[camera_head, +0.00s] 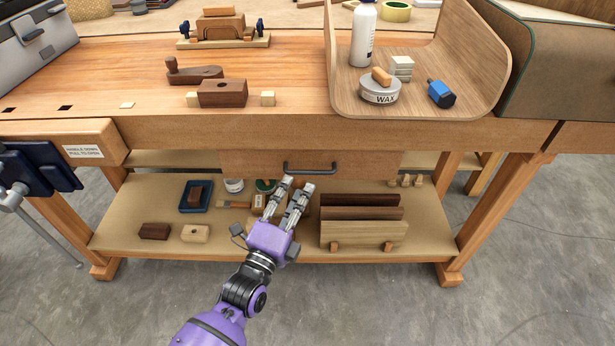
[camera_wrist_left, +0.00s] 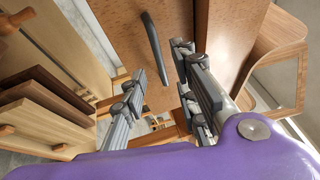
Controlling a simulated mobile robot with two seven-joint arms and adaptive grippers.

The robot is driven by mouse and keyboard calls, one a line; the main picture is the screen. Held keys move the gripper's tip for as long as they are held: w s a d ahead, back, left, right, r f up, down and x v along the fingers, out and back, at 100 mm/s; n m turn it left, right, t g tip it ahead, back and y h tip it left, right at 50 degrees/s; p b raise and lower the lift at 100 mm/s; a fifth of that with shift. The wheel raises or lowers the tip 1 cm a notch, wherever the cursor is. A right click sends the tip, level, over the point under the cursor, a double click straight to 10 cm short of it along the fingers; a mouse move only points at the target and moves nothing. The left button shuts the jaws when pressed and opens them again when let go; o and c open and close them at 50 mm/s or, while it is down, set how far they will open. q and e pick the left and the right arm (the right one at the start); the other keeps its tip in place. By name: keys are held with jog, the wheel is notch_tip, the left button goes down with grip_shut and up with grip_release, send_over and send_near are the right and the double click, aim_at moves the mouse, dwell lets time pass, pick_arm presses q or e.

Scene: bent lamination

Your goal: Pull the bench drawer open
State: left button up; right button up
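The bench drawer (camera_head: 252,162) is a brown panel under the bench top with a dark bar handle (camera_head: 310,168). It looks shut. The drawer front (camera_wrist_left: 172,30) and its handle (camera_wrist_left: 153,45) also show in the left wrist view, with the handle ahead of the fingers. My left gripper (camera_head: 297,184) is open, its fingers apart, just below and in front of the handle, with nothing between them. In the left wrist view my left gripper (camera_wrist_left: 155,88) shows a wide gap between its fingers. Whether a finger touches the handle is unclear. My right gripper is in neither view.
The lower shelf (camera_head: 130,210) holds a blue tray (camera_head: 196,196), wood blocks and upright boards (camera_head: 362,233) right of my gripper. A vise (camera_head: 40,170) is at the left. A curved wood tray (camera_head: 430,100) sits on the bench top. The floor in front is clear.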

aim_at(306, 177)
pick_arm(q)
jog(key=x, duration=0.5)
jog(key=shift+w+d+b, duration=0.2)
jog(key=shift+w+b, duration=0.1)
jog(key=shift+w, duration=0.05)
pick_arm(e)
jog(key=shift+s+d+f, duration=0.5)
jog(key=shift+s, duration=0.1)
pick_arm(q)
jog(key=shift+c, duration=0.9)
grip_shut()
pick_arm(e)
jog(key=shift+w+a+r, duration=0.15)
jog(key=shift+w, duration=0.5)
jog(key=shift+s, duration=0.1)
